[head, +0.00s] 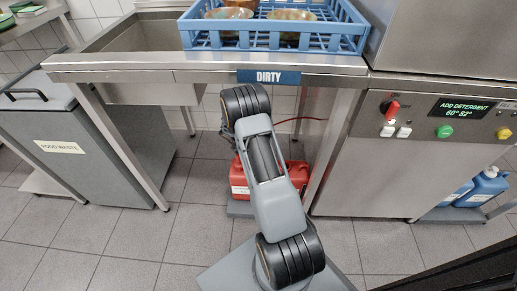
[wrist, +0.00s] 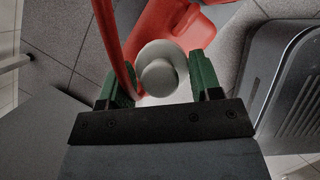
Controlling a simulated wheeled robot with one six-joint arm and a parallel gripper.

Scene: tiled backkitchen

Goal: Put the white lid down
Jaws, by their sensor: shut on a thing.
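In the wrist view, my gripper (wrist: 158,85) has its two green-padded fingers closed on the white lid (wrist: 158,77), a round cap with a raised knob in its middle. Behind the lid is a red canister (wrist: 200,22), partly covered by the lid. In the head view, the red canister (head: 239,181) stands low under the counter, partly hidden behind my arm. My gripper and the lid are hidden by my arm in the head view.
A thin red hose (wrist: 112,45) runs past the lid's left side. A dishwasher (head: 345,175) stands right of the canister, with blue canisters (head: 487,186) beyond it. A grey food-waste bin (head: 95,150) is at left. The tiled floor (head: 180,235) has free room. A blue rack (head: 345,38) sits above.

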